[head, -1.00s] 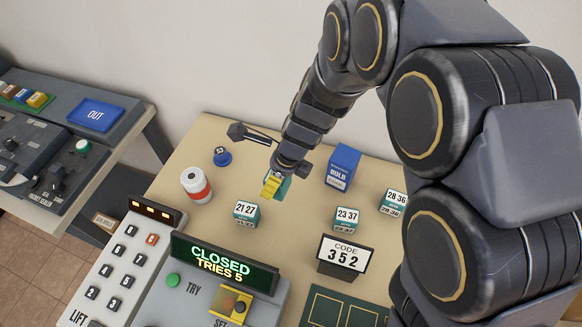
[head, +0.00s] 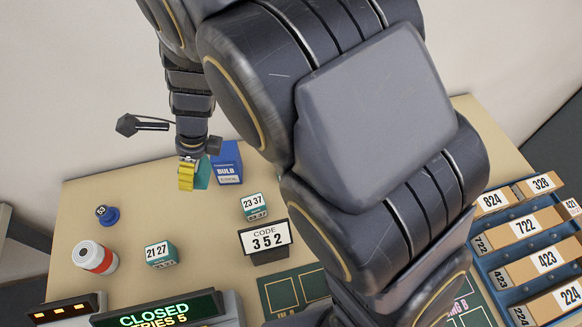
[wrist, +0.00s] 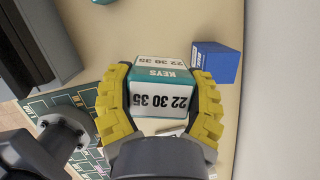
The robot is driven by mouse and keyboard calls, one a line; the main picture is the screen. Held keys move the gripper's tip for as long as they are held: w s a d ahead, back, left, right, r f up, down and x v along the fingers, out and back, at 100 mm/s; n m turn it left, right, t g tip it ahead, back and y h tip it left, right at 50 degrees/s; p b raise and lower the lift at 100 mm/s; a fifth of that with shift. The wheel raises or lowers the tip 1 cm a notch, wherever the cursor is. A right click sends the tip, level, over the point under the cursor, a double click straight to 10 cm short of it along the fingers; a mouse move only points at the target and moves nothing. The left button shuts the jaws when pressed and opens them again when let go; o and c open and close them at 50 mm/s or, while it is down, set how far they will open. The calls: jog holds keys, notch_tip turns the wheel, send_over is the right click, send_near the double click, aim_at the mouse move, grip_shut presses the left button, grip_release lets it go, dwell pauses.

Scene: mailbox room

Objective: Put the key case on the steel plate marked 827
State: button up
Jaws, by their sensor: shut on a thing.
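My gripper (head: 187,174) is shut on a white and teal key case (wrist: 166,88) marked KEYS 22 30 35. The wrist view shows the case between my yellow fingers, one on each side. In the head view the case (head: 203,173) is mostly hidden behind the fingers, held above the table near its back, left of the blue BULB box (head: 228,163). Two similar cases stand on the table: one marked 21 27 (head: 160,254) and one marked 23 37 (head: 255,207). I see no steel plate marked 827 in these frames.
A CODE 352 sign (head: 264,241), a red and white can (head: 95,257) and a blue knobbed object (head: 107,214) stand on the table (head: 130,190). A dark green mat (head: 285,293) lies in front. A blue rack (head: 520,265) with numbered boxes is at right. My arm hides the middle.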

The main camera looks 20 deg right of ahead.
jog(key=w+d+m+t, duration=0.1)
jog(key=w+d+m, duration=0.3)
jog(key=d, duration=0.7)
jog(key=s+d+m+t+h, duration=0.15)
jog(key=d+m, duration=0.35)
jog(key=d, duration=0.8)
jog(key=s+d+m+h, duration=0.25)
jog(key=d+m, duration=0.25)
jog(key=d, duration=0.8)
jog(key=shift+y, duration=0.4)
jog(key=shift+s+f, duration=0.2)
jog(key=shift+f, duration=2.5)
jog(key=shift+s+f, duration=0.15)
jog(key=shift+f, duration=2.6)
jog(key=shift+s+f, duration=0.2)
jog(key=shift+f, duration=2.5)
jog(key=shift+f, duration=0.15)
jog(key=o, duration=1.2)
jog(key=shift+c, duration=0.2)
